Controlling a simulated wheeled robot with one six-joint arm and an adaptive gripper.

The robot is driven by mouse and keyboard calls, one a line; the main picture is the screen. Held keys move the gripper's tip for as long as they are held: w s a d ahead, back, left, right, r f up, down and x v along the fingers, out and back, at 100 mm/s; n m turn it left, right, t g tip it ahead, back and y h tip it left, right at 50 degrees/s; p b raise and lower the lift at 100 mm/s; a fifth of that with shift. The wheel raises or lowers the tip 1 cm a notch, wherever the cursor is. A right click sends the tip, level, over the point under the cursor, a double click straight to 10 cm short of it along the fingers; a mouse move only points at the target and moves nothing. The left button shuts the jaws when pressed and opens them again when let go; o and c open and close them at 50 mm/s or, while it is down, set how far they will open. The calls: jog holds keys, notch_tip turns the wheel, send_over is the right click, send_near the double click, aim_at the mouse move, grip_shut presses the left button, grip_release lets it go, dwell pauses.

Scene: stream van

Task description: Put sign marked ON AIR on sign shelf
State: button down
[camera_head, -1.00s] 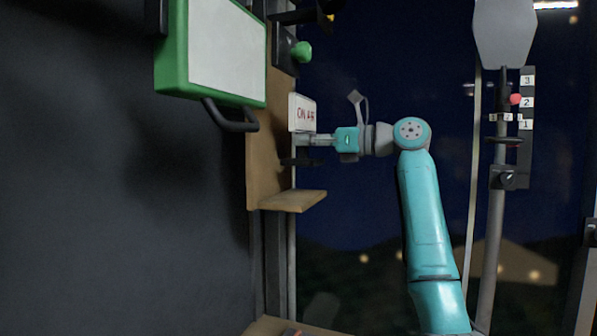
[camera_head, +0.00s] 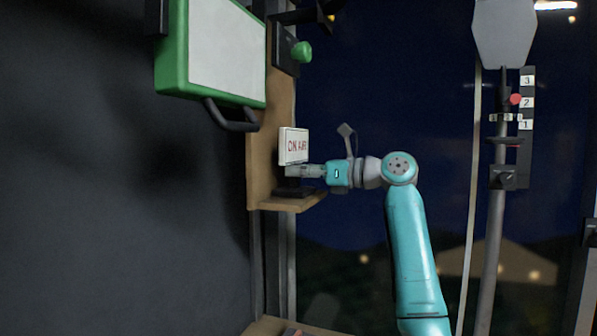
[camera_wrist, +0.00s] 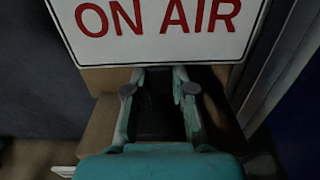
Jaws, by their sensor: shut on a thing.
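The ON AIR sign (camera_head: 293,146) is a white panel with red letters on a dark stand with a black base (camera_head: 293,190). It is upright. The wooden sign shelf (camera_head: 295,204) juts from a wooden back board. The base is right at the shelf's top, and I cannot tell whether it touches. My gripper (camera_head: 302,171) comes in from the right, shut on the sign's stand just below the panel. In the wrist view, the sign panel (camera_wrist: 160,28) fills the top and the two fingers (camera_wrist: 159,92) flank the dark stand.
A green-framed white box (camera_head: 225,50) with a black handle hangs at upper left, above and left of the sign. A green knob (camera_head: 301,52) is above the sign. A pole with numbered marks (camera_head: 527,102) stands at right. Another wooden ledge (camera_head: 270,326) lies below.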

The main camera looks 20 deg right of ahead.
jog(key=c, duration=1)
grip_release()
jog(key=shift+f, duration=0.1)
jog(key=shift+s+d, duration=0.15)
jog(key=shift+d, duration=0.1)
jog(key=v, duration=1.1)
jog(key=shift+s+d, duration=0.15)
